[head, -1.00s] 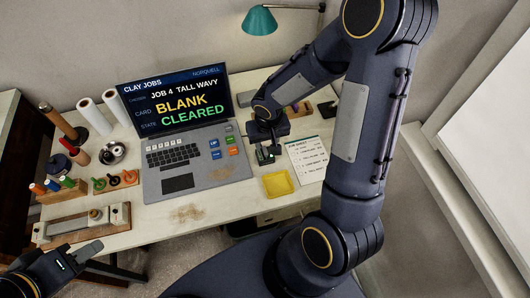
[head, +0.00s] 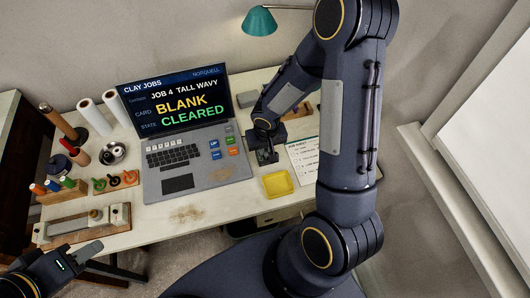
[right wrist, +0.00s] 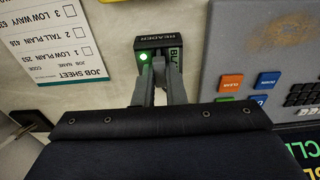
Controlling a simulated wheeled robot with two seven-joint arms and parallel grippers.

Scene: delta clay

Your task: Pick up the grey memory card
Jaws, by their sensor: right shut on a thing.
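The dark card reader (right wrist: 160,42) with a lit green lamp stands on the bench right of the laptop. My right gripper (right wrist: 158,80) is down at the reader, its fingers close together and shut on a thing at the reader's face. This looks to be the grey memory card, which the fingers almost wholly hide. How far it sits in the reader, I cannot tell. In the head view my right gripper (head: 266,156) covers most of the reader. My left gripper (head: 84,251) is at the lower left, away from the reader; its finger gap is unclear.
The laptop (head: 178,180), reading "BLANK CLEARED", stands left of the reader. A yellow tray (head: 278,185) lies in front of it and a job sheet (head: 303,155) to its right. Wooden tools and a slab roller (head: 85,223) fill the bench's left side.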

